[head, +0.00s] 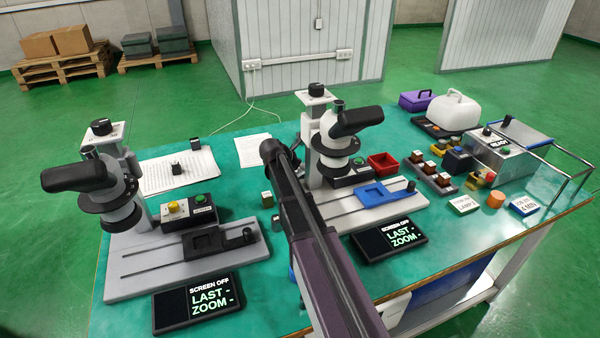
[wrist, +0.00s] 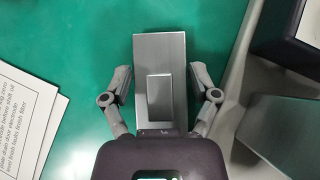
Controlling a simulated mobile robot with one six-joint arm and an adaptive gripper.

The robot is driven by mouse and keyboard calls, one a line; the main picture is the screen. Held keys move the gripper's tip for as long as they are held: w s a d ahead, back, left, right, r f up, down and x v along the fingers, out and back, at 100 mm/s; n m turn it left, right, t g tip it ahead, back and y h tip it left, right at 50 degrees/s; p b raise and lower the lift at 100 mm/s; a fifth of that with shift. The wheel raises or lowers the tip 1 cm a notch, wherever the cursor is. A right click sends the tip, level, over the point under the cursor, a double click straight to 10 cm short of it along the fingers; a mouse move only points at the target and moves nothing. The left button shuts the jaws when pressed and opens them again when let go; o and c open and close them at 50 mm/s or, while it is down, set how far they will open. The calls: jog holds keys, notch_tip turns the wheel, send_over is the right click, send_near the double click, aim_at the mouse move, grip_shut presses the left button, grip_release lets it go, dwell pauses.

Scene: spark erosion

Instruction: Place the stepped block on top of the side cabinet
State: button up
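The stepped block (wrist: 176,55) is a grey metal piece with a smaller raised step in its middle. In the wrist view it lies between the two fingers of my gripper (wrist: 161,72), its far end reaching past the fingertips. The fingers are spread on either side of it, with a narrow gap showing at the right finger; contact at the left finger is hard to judge. The block's near end is hidden by the gripper body. In the head view my arm hides the gripper and block. I cannot pick out the side cabinet with certainty.
The green table (head: 235,292) carries two microscopes (head: 110,195) (head: 335,140), with two dark screens (head: 197,302) (head: 390,240) in front. Printed sheets (wrist: 25,115) lie left of the block in the wrist view. A dark box (wrist: 290,40) is at right. Bins and small parts crowd the table's right side.

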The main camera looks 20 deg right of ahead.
jog(key=c, duration=0.6)
jog(key=shift+r, duration=0.15)
notch_tip(320, 180, up, 10)
jog(key=p, duration=1)
dwell(0.4)
